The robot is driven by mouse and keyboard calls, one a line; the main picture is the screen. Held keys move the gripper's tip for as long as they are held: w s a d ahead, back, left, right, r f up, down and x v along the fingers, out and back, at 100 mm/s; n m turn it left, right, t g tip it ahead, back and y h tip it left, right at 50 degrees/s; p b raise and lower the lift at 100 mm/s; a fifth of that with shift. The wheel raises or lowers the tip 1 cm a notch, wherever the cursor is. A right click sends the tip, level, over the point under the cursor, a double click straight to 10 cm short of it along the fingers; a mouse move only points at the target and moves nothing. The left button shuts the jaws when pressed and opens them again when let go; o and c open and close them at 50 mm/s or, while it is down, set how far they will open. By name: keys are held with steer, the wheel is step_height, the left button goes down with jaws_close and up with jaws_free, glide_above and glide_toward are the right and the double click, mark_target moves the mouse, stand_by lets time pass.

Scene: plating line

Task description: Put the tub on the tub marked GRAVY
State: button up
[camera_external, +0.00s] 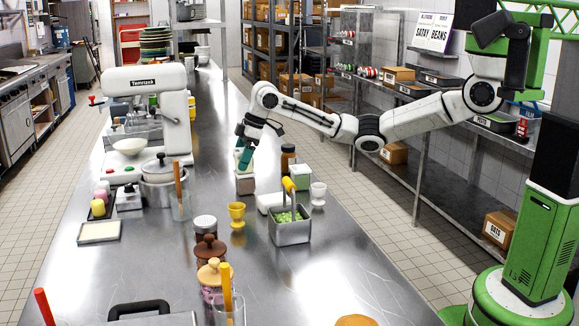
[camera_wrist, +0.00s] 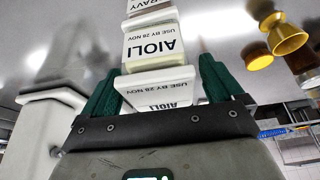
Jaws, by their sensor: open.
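A white tub labelled AIOLI (camera_wrist: 152,60) is in the wrist view, with its lettering upside down. Its lid lies between the two teal fingers of my gripper (camera_wrist: 160,92). Beyond it, a tub whose label reads "RAVY" (camera_wrist: 150,4) is cut off by the top edge; it appears directly under the AIOLI tub. In the external view my gripper (camera_external: 243,159) points down over the white tub stack (camera_external: 245,184) on the steel counter. The gripper is open, with a finger on either side of the lid. I cannot tell whether either finger touches it.
A yellow cup (camera_external: 237,214) stands in front of the stack, and shows in the wrist view (camera_wrist: 286,38). To the right are a metal bin (camera_external: 291,236) with green contents, a lidded tub (camera_external: 300,176) and a brown jar (camera_external: 288,158). The white mixer (camera_external: 146,79) is left.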

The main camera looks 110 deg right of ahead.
steer(key=v, duration=1.2)
steer(key=shift+b, duration=0.35)
steer(key=shift+r, duration=0.1)
